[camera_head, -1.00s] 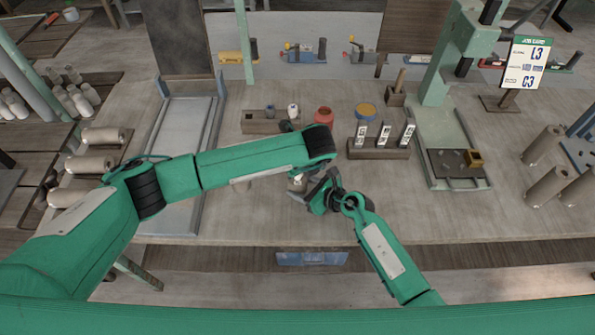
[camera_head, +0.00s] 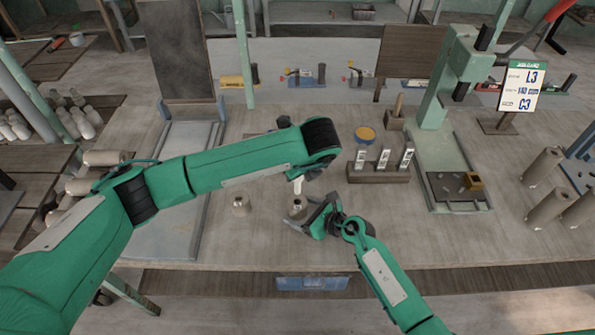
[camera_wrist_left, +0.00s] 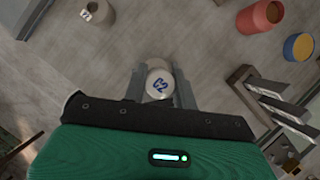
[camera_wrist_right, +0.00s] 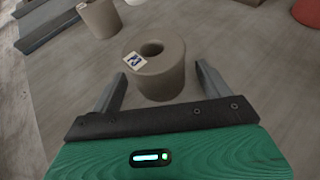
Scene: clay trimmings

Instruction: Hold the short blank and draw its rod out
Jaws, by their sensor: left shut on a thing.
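My left gripper (camera_wrist_left: 160,88) is shut on a pale rod (camera_head: 297,186), whose end carries a blue C2 label (camera_wrist_left: 160,84). In the head view the rod hangs upright just above a short grey-brown blank (camera_head: 297,208). In the right wrist view that blank (camera_wrist_right: 155,75) stands upright with an empty round hole and a small tag I cannot read surely. My right gripper (camera_wrist_right: 160,82) is open, its fingers either side of the blank, with a gap at the right finger. A second blank (camera_head: 240,206) stands to the left; it also shows in the left wrist view (camera_wrist_left: 99,11).
A rack with several tagged pieces (camera_head: 378,174) and a yellow-blue jar (camera_head: 365,135) stand behind to the right. A red jar (camera_wrist_left: 260,16) shows in the left wrist view. A press (camera_head: 445,160) stands at the right; a long tray (camera_head: 172,240) lies left. The bench front is clear.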

